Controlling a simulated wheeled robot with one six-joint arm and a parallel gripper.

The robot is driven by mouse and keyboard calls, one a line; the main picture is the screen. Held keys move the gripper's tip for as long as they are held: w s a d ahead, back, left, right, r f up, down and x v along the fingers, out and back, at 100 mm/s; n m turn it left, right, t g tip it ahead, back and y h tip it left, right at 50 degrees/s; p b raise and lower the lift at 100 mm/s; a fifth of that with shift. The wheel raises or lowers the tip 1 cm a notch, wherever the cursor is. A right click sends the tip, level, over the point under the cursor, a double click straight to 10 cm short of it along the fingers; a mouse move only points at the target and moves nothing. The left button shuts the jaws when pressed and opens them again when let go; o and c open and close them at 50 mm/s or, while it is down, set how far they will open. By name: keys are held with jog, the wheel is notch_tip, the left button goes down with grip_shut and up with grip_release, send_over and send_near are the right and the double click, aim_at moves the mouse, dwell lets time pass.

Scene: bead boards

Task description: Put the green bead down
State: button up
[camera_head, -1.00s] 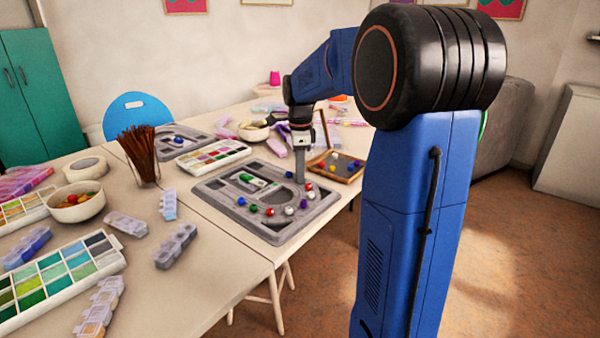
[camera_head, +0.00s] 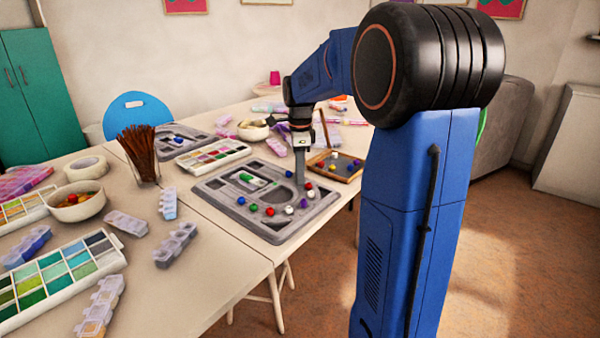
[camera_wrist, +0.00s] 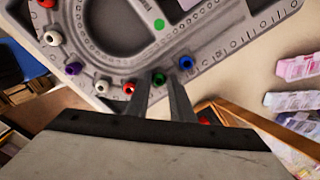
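Another green bead (camera_head: 253,208) lies at the left of the row.
A white bead (camera_wrist: 103,87) and a purple bead (camera_wrist: 73,68) continue the row. A wooden-framed tray (camera_head: 349,178) with beads stands close to the board's right side. A paint palette (camera_head: 212,156) is beyond the board, and a jar of brown sticks (camera_head: 140,158) is to the left.

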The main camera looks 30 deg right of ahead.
notch_tip(320, 180, up, 12)
jog(key=s+a+f+n+t, duration=0.1)
jog(key=s+a+f+n, duration=0.4)
jog(key=s, duration=0.5)
jog(key=s+a+f+n+t, duration=0.2)
jog(key=s+a+f+n, duration=0.3)
jog(key=s+n, duration=0.5)
jog(key=s+a+f+n+t, duration=0.1)
jog(key=s+a+f+n, duration=0.4)
jog(key=s+n, duration=0.3)
jog(key=shift+s+a+t, duration=0.3)
jog(key=shift+s+a, duration=0.2)
jog(key=shift+s, duration=0.75)
